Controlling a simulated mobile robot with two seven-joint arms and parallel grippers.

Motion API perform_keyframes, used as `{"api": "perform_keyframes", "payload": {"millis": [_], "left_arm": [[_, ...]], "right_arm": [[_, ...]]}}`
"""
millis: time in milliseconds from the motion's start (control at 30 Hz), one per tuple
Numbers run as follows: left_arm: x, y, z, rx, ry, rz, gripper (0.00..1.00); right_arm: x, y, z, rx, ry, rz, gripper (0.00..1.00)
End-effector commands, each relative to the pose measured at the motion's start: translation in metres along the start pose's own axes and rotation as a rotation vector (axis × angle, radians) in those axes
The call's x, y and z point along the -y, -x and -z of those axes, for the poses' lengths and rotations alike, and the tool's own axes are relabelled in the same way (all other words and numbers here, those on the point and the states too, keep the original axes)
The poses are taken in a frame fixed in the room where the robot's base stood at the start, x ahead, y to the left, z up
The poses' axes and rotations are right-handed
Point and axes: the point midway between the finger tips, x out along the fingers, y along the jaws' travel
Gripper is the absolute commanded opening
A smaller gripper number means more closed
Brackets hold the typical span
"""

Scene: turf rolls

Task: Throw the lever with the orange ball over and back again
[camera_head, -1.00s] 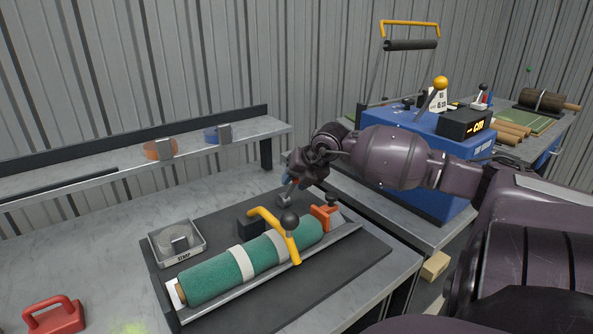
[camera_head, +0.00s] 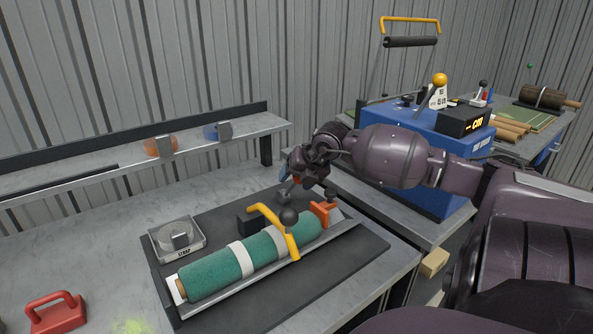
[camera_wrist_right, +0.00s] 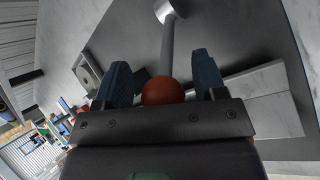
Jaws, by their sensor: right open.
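A lever with a red-orange ball (camera_wrist_right: 163,90) on a grey rod (camera_wrist_right: 168,45) shows in the right wrist view. My right gripper (camera_wrist_right: 160,84) is open, with one blue finger on each side of the ball; I cannot tell whether either finger touches it. In the head view my right gripper (camera_head: 286,177) is at the back of the dark mat, above the lever's grey foot (camera_head: 283,195); the hand mostly hides the ball there. A second lever with a yellow-orange ball (camera_head: 440,80) stands on the blue machine. My left gripper is not in view.
A green turf roll (camera_head: 215,272) with pale bands lies in a tray on the dark mat (camera_head: 345,262). A yellow handle (camera_head: 291,242) crosses it, beside an orange clamp (camera_head: 323,213).

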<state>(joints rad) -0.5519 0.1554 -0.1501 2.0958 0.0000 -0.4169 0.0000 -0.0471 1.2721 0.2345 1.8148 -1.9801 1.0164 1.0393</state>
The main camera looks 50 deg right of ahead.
Motion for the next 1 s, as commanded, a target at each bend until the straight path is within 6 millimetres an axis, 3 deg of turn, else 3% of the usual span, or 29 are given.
{"api": "perform_keyframes", "payload": {"millis": [167, 467, 700, 1000], "left_arm": [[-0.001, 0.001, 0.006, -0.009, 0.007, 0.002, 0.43], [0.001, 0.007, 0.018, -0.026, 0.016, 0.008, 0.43], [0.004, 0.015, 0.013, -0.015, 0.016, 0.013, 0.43], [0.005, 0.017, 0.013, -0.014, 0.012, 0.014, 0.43]], "right_arm": [[-0.001, 0.010, -0.002, 0.003, 0.000, -0.003, 0.64], [-0.002, 0.063, -0.002, 0.005, 0.001, -0.004, 0.64], [-0.001, 0.097, -0.001, 0.002, 0.000, -0.002, 0.64], [0.000, 0.108, 0.000, 0.000, -0.001, 0.000, 0.64]]}}
